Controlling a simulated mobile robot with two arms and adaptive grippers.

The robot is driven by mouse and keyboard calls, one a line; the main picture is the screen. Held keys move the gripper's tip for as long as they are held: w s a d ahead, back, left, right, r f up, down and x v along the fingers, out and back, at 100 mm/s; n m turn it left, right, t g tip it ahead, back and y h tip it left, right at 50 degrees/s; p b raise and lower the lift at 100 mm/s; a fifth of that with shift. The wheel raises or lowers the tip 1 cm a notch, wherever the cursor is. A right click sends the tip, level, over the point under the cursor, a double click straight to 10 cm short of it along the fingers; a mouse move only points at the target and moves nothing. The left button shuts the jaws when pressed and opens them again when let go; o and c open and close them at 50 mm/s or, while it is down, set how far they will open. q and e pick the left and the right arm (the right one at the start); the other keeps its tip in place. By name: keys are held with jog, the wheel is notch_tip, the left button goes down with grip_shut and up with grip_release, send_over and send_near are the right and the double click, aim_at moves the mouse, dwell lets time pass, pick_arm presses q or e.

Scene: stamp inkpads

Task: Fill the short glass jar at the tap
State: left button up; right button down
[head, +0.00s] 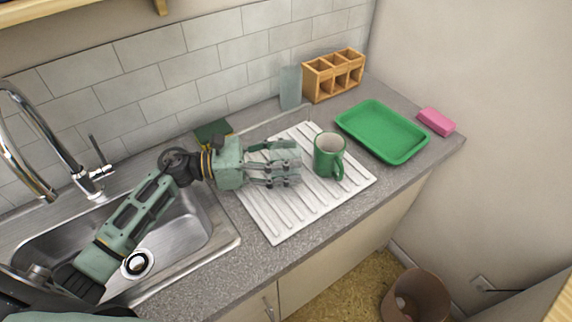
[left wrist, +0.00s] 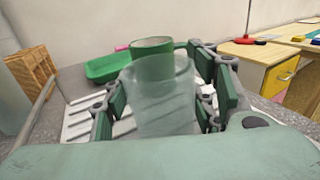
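The short glass jar (left wrist: 160,100) is clear and stands between my left gripper's fingers in the left wrist view. In the head view the fingers mostly hide it. My left gripper (head: 288,163) is over the white draining board (head: 275,225). Its fingers, also in the left wrist view (left wrist: 165,110), are spread on both sides of the jar and look open; contact is hard to judge. The chrome tap (head: 22,150) arches over the steel sink (head: 190,240) at the left, with a lever (head: 97,152) beside it. My right gripper is out of view.
A green mug (head: 328,158) stands just beyond the fingertips. A green tray (head: 383,128), a pink sponge (head: 436,122), a wooden rack (head: 334,75) and a tall glass (head: 290,90) are farther back. A dark green block (head: 213,130) lies behind my wrist. The board's front is clear.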

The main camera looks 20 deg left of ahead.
pick_arm(q)
jog(key=c, duration=0.8)
notch_tip(320, 180, up, 10)
jog(key=shift+r+b, duration=0.1)
jog(key=shift+b, duration=0.45)
jog(key=shift+c, duration=0.2)
